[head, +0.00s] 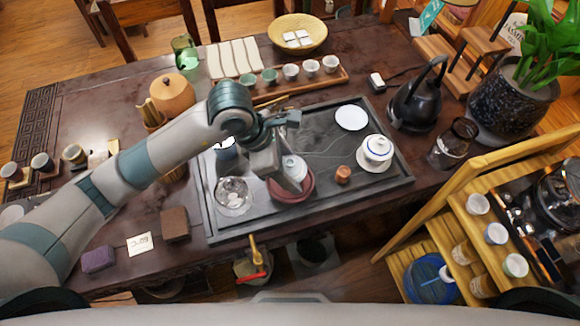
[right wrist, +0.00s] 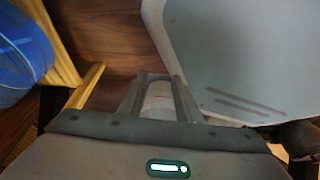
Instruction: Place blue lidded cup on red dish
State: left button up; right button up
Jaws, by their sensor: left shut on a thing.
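My left gripper (head: 285,172) reaches in from the left and is shut on the blue lidded cup (head: 296,167), whose pale lid shows beside the fingers. The red dish (head: 292,197) is a round, dark red dish on the tea tray. The cup appears at or just above the dish; the fingers hide its lower part, so I cannot tell whether it touches. In the right wrist view my right gripper (right wrist: 160,78) has its fingers apart. A pale shape shows between them, and I cannot tell what it is.
The dark tea tray (head: 240,236) also bears a glass bowl (head: 233,196), a small copper-coloured cup (head: 343,174), a white lidded cup (head: 377,150) and a white plate (head: 351,117). A black kettle (head: 417,103) stands to the right. A wooden rack (head: 440,215) is at the lower right.

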pick_arm(q)
jog(key=o, duration=1.1)
jog(key=shift+a+r, duration=0.1)
jog(key=shift+r, duration=0.15)
jog(key=b+v, duration=0.2)
jog(key=v, duration=0.9)
jog(key=shift+r, duration=0.35)
pick_arm(e)
jog(key=shift+t+y, duration=0.3)
jog(key=shift+t, duration=0.5)
jog(key=w+a, duration=0.1)
jog(key=w+r, duration=0.1)
jog(key=w, duration=0.1)
jog(key=w+a, duration=0.1)
jog(key=w, duration=0.1)
jog(key=shift+a+r, duration=0.2)
jog(key=shift+a, duration=0.15)
pick_arm(q)
jog(key=shift+a, duration=0.1)
pick_arm(e)
jog(key=shift+w, duration=0.25)
